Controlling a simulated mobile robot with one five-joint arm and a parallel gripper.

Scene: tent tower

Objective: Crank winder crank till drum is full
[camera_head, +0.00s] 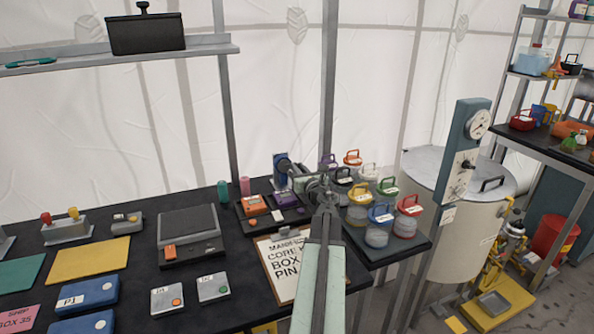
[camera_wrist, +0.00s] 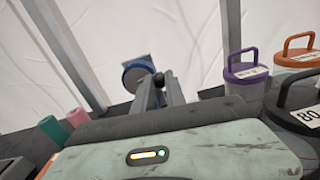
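The winder (camera_head: 281,170) stands at the back of the black table, just left of my gripper (camera_head: 322,188) in the head view. In the wrist view its blue round drum (camera_wrist: 137,72) sits on a grey frame (camera_wrist: 172,92). A black knob (camera_wrist: 158,80), apparently the crank handle, shows in front of the drum. My gripper is close to the winder and partly covers it in the head view. I cannot tell whether the fingers touch the crank, or how full the drum is.
Jars with coloured handled lids, such as the red one (camera_head: 409,206), crowd the tray right of my gripper. An orange box (camera_head: 255,204) and a purple box (camera_head: 285,198) stand left of it. A clipboard (camera_head: 281,262) lies in front. A large metal tank (camera_head: 470,180) stands right.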

